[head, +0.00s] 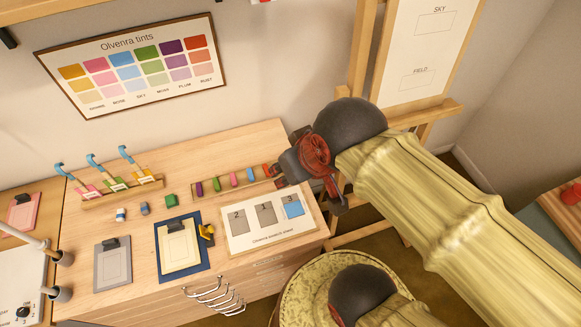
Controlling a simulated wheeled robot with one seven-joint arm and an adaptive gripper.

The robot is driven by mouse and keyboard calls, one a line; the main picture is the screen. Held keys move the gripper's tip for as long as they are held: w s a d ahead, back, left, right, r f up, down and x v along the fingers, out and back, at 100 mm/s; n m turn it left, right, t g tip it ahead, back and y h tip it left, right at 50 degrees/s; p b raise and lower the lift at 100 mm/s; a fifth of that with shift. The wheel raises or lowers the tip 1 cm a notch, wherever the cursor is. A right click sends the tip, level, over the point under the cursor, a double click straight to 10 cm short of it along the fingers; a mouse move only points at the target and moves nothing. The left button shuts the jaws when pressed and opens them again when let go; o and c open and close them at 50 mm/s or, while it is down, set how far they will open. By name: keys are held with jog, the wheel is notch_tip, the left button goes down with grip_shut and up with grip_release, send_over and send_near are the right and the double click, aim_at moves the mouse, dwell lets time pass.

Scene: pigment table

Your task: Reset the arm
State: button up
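My arm, in a yellow-olive covering with dark round joints, fills the right side of the head view. My gripper (297,172) is a dark and red part at the arm's end, held above the right end of the wooden table (215,150). Its fingers are small and partly hidden by the wrist, so I cannot tell whether they are open or shut. I see nothing clearly held in it. It overlaps the right end of the rack of coloured sticks (245,184) in the picture; I cannot tell whether they touch.
A swatch sheet (268,238) lies below my gripper. A clipboard on a blue mat (168,274), a grey clipboard (112,279) and a rack of blue-handled tools (145,190) are further left. An easel (363,50) stands behind my arm. Drawer handles (215,295) line the table front.

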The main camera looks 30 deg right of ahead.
jog(key=shift+f, duration=0.1)
notch_tip(320, 180, down, 11)
jog(key=b, duration=1.1)
